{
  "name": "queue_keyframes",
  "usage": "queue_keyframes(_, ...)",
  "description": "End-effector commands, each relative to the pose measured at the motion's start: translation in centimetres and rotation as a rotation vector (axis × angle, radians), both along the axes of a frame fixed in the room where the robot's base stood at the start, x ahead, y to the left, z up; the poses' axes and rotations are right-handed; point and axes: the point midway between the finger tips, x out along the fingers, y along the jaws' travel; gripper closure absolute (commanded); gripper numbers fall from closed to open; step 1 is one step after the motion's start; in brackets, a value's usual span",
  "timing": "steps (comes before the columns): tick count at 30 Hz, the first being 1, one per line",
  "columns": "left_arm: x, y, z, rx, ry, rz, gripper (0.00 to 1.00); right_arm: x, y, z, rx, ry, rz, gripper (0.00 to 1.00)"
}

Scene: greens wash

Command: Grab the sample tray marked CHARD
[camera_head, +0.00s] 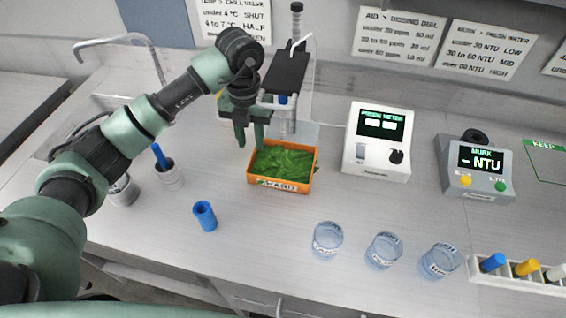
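An orange sample tray (281,187) full of green leaves stands upright on the bench in the middle of the head view. The label on its front seems to end in "HARD"; its first letters are hard to read. My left gripper (250,142) points down over the tray's back left corner. I cannot tell whether a finger touches the tray. My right gripper is not in the picture.
A clear dosing stand (297,130) rises right behind the tray. A white meter (378,142) and a grey NTU meter (478,170) stand to the right. A blue cup (204,216) and a glass beaker (327,240) stand in front. Bench between tray and beakers is clear.

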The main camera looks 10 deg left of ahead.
Motion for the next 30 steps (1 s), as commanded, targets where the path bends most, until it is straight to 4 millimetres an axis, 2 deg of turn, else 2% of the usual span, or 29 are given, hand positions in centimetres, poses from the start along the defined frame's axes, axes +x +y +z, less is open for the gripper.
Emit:
queue_keyframes(5, -0.1, 0.0, -2.3, 0.0, 0.006, 0.0, 0.71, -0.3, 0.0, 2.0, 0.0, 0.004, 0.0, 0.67)
queue_keyframes(9, 0.0, 0.0, -4.2, 0.0, 0.002, 0.001, 0.71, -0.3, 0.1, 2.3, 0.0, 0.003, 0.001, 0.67)
queue_keyframes(17, 0.1, 0.0, -4.8, 0.0, -0.001, 0.0, 0.71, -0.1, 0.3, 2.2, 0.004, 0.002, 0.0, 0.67)
queue_keyframes(18, 0.1, 0.0, -4.8, 0.0, -0.001, 0.0, 0.74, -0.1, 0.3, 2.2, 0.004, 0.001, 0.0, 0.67)
queue_keyframes(21, 0.1, 0.0, -4.8, 0.0, -0.001, 0.0, 1.0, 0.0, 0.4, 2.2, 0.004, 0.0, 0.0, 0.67)
queue_keyframes(30, 0.1, 0.0, -4.7, 0.0, -0.001, 0.0, 1.0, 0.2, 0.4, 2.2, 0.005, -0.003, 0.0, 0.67)
